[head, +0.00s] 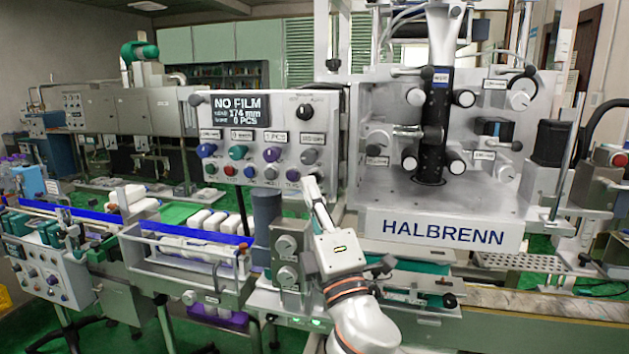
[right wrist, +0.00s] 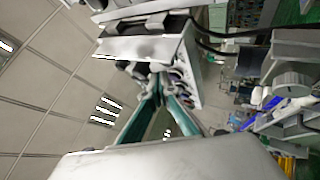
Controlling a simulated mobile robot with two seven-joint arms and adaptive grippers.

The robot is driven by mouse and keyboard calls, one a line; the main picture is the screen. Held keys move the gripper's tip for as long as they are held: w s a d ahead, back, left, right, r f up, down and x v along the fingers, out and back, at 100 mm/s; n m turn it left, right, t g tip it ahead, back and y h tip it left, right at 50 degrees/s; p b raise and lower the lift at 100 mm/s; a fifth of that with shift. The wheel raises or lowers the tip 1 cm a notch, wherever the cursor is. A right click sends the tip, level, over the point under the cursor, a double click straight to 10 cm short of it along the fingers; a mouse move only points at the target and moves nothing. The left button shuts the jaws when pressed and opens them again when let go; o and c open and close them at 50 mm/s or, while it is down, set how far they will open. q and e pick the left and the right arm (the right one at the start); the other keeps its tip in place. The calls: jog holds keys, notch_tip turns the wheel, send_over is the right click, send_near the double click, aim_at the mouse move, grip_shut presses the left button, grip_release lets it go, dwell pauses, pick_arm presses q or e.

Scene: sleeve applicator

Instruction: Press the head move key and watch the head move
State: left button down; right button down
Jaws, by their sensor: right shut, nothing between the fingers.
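The grey control panel (head: 267,150) stands at the centre of the head view, with a display (head: 240,108) reading "NO FILM", "174 mm" and "0 PCS". It carries several coloured knobs and buttons, and their small labels are too blurred to tell which is the head move key. My right gripper (head: 312,183) is shut and empty, its fingertips pointing up at the panel's lower right corner, by a purple button (head: 292,175). Whether it touches the panel I cannot tell. The closed fingers also show in the right wrist view (right wrist: 158,82). My left gripper is not in view.
The HALBRENN machine head (head: 443,232) with a black column (head: 432,150) stands right of the panel. A grey cylinder (head: 267,218) stands left of my right gripper. A perforated tray (head: 520,262) is at right.

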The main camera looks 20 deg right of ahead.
jog(key=s+a, duration=0.1)
jog(key=s, duration=0.1)
jog(key=s+a, duration=0.1)
jog(key=s, duration=0.1)
jog(key=shift+a, duration=0.4)
dwell(0.5)
notch_tip(320, 180, down, 35)
jog(key=s+m+g+y, duration=0.2)
jog(key=m+g, duration=0.5)
jog(key=g, duration=0.1)
jog(key=s+d+f+m+g, duration=0.2)
jog(key=s+f+m, duration=0.2)
jog(key=s+f, duration=0.5)
jog(key=s+d+f+m+g, duration=0.2)
jog(key=s+f, duration=0.7)
jog(key=f, duration=0.6)
jog(key=shift+d+m+g+y, duration=0.15)
jog(key=shift+m+g+y, duration=0.25)
jog(key=shift+m+g, duration=0.55)
